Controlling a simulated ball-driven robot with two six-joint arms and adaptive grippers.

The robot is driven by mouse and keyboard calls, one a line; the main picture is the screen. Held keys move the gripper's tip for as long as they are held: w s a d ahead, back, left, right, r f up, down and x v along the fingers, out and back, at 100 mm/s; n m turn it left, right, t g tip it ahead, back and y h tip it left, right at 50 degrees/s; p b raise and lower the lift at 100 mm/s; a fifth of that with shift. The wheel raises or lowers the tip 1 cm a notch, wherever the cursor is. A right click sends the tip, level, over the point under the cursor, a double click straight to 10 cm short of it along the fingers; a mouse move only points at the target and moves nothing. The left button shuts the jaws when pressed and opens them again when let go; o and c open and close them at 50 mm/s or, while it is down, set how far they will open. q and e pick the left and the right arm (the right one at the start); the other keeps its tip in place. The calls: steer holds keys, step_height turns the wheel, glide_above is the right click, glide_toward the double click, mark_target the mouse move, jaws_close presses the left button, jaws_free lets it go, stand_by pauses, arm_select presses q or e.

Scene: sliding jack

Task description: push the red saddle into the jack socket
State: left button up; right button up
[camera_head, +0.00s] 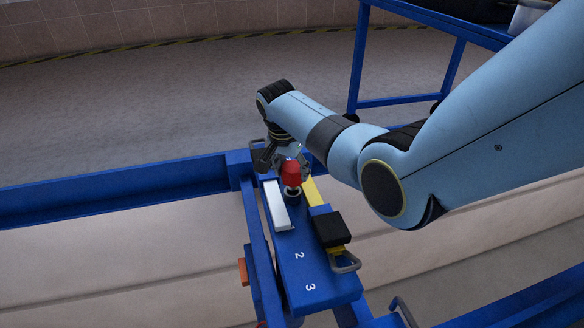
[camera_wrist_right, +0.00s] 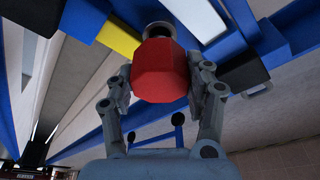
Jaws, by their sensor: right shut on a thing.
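The red saddle (camera_head: 291,172) is a faceted red block near the far end of a blue numbered plate (camera_head: 304,270). My right gripper (camera_head: 278,157) comes down on it from the far side. In the right wrist view the red saddle (camera_wrist_right: 160,72) sits between the two fingers of my right gripper (camera_wrist_right: 163,88), which is shut on it. A round grey metal part (camera_wrist_right: 158,30) shows right beside the saddle; I cannot tell whether it is the jack socket or how far the saddle is in it. My left gripper is not in view.
A white bar (camera_head: 277,205) lies left of the saddle and a yellow strip (camera_head: 313,191) right of it. A black block (camera_head: 331,229) with a metal handle (camera_head: 346,263) stands on the plate's right side. Blue beams (camera_head: 120,189) frame the area; a blue stand (camera_head: 357,60) is behind.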

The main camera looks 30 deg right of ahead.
mark_target(292, 181)
steer(key=shift+w+r+p, duration=0.1)
steer(key=shift+p, duration=0.3)
stand_by(1.1)
steer(key=shift+s+a+b+x, duration=0.15)
steer(key=shift+b+x, duration=0.2)
steer(key=shift+x, duration=0.3)
steer(key=shift+a+b+x, duration=0.1)
steer(key=shift+b+x, duration=0.25)
steer(key=shift+x, duration=0.25)
steer(key=shift+s+a+b+x, duration=0.15)
steer(key=shift+b+x, duration=0.2)
steer(key=shift+x, duration=0.3)
steer(key=shift+d+p+v, duration=0.15)
steer(key=shift+p+v, duration=0.6)
steer(key=shift+d+p+v, duration=0.15)
steer(key=shift+p+v, duration=0.55)
steer(key=shift+v, duration=0.1)
steer(key=shift+w+r, duration=0.1)
steer(key=shift+w, duration=0.1)
steer(key=shift+p, duration=0.3)
stand_by(0.7)
steer(key=shift+s+a+b+x, duration=0.1)
steer(key=shift+a+b+x, duration=0.1)
steer(key=shift+b+x, duration=0.55)
steer(key=shift+s+a+b+x, duration=0.15)
steer(key=shift+b+x, duration=0.2)
steer(key=shift+x, duration=0.7)
